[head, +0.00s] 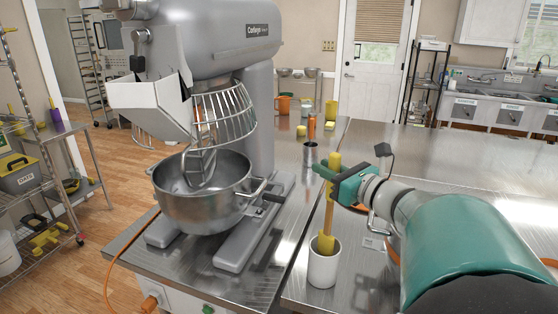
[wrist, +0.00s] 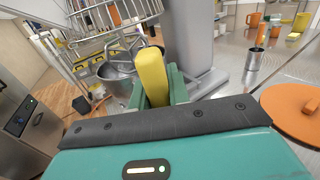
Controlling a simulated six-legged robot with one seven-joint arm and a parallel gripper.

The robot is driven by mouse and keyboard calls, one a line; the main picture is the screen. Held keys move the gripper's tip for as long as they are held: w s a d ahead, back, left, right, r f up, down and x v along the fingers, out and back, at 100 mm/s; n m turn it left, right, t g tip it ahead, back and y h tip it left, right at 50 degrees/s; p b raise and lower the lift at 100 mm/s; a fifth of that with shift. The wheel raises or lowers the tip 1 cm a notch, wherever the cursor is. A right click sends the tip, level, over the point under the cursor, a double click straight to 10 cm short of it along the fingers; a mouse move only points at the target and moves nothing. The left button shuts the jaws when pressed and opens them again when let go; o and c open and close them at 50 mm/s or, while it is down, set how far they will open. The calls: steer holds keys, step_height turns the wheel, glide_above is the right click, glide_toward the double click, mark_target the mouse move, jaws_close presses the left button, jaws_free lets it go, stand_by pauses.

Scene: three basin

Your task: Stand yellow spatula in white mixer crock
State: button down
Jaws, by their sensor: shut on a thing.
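The yellow spatula (head: 329,215) is upright in the head view, its lower end inside the mouth of the white crock (head: 322,268). Whether it touches the crock's bottom is hidden by the wall. My gripper (head: 332,178) is shut on the upper part of the spatula, above the crock. In the wrist view the spatula's yellow end (wrist: 152,75) stands between the green fingers of my gripper (wrist: 158,90). The crock does not show in the wrist view.
A large grey mixer (head: 262,110) with a steel bowl (head: 205,200) stands left of the crock. A metal cup (head: 310,154) stands behind it, and an orange round lid (wrist: 298,110) lies right in the wrist view. The steel counter (head: 450,170) at the back right is clear.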

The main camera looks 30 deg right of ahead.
mark_target(333, 202)
steer(key=shift+f, duration=3.75)
steer(key=c, duration=1.3)
jaws_free()
steer(key=shift+o, duration=0.2)
steer(key=shift+s, duration=0.1)
steer(key=shift+s+d, duration=0.2)
steer(key=shift+s, duration=1.25)
steer(key=s+d, duration=0.1)
steer(key=s, duration=1.2)
steer(key=shift+s+d, duration=0.35)
steer(key=shift+d, duration=0.05)
